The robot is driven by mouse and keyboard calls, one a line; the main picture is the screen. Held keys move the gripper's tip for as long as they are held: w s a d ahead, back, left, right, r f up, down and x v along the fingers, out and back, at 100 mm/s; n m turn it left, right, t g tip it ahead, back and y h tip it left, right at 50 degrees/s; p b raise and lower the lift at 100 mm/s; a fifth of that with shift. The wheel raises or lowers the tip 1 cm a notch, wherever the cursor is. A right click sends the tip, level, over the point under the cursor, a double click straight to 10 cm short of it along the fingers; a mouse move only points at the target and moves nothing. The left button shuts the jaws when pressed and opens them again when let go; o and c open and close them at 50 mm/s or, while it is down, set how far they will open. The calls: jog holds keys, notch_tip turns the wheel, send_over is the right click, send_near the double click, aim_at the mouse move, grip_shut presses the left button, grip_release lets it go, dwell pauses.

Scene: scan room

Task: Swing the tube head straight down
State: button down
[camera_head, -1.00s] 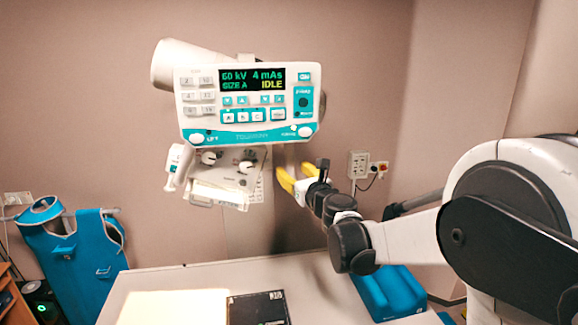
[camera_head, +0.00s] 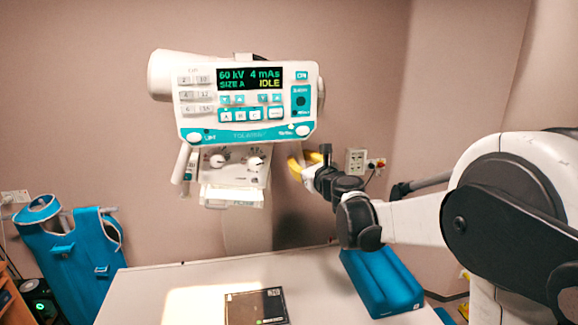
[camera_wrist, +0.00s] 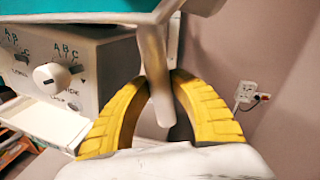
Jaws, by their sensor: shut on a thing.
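The white and teal tube head (camera_head: 245,100) hangs above the table, its screen reading 60 kV, 4 mAs, IDLE. Below its panel is a white collimator box (camera_head: 232,166) with two knobs; it looks close to upright. In the wrist view the box (camera_wrist: 85,65) is at the left. My gripper (camera_head: 306,160) is at the head's right side. In the wrist view its yellow fingers (camera_wrist: 160,88) are shut around a white handle bar (camera_wrist: 152,50).
A blue block (camera_head: 383,282) is at the table's right. A blue apron (camera_head: 75,255) hangs at the left. A wall socket (camera_head: 356,162) is behind my arm.

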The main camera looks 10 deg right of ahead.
jog(key=d+r+n, duration=0.2)
jog(key=d+r, duration=0.1)
jog(key=shift+d+r+p, duration=0.1)
jog(key=shift+d+p, duration=0.1)
jog(key=shift+p, duration=0.1)
jog(key=c, duration=1.2)
grip_release()
jog(key=s, duration=0.4)
jog(key=s+d, duration=0.1)
jog(key=s, duration=0.3)
jog(key=s+d, duration=0.1)
jog(key=s, duration=0.3)
jog(key=shift+r, duration=0.35)
